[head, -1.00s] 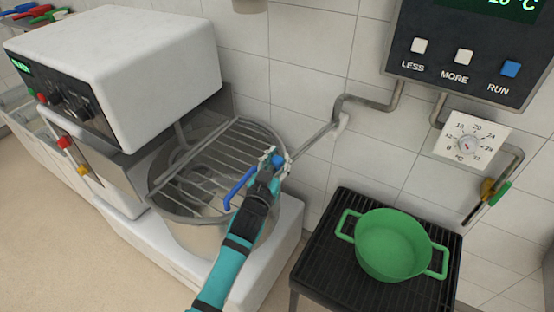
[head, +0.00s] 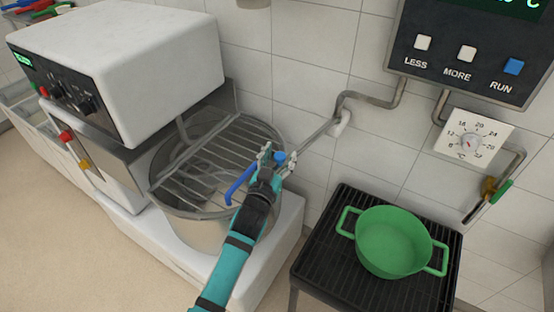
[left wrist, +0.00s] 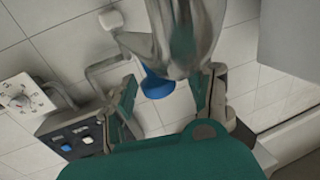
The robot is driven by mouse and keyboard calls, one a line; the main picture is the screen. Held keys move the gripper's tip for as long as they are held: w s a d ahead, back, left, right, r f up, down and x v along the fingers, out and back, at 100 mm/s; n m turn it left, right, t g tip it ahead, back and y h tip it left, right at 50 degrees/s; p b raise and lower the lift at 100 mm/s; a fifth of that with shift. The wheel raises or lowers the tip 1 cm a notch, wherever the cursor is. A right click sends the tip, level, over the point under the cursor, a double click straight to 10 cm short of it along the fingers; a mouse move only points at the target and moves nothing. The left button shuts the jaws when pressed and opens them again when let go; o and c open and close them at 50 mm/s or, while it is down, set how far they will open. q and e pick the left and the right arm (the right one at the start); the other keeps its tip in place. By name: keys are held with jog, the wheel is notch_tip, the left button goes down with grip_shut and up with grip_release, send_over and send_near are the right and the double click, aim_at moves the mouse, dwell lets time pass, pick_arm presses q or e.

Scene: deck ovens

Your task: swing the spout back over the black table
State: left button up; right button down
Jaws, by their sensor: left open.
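The spout is a grey metal pipe (head: 312,137) that comes from the wall and reaches over the mixer bowl (head: 200,232). It has a blue piece (head: 279,157) near my gripper and a blue curved part (head: 240,184) over the bowl's wire guard. My left gripper (head: 278,162) is open, with its fingers on either side of the blue piece. In the left wrist view the open fingers (left wrist: 168,105) stand apart below a close metal pipe (left wrist: 185,35) with a blue end. I cannot tell whether they touch it. The black table (head: 322,245) stands right of the bowl. My right gripper is out of view.
A green pot (head: 392,245) with two handles stands on the black table. The white mixer (head: 120,55) rises behind and left of the bowl. A control panel (head: 465,50) and a dial (head: 470,142) are on the tiled wall at the right.

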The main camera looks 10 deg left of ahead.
pick_arm(q)
jog(key=s+a, duration=0.2)
jog(key=s, duration=1)
jog(key=shift+a, duration=0.2)
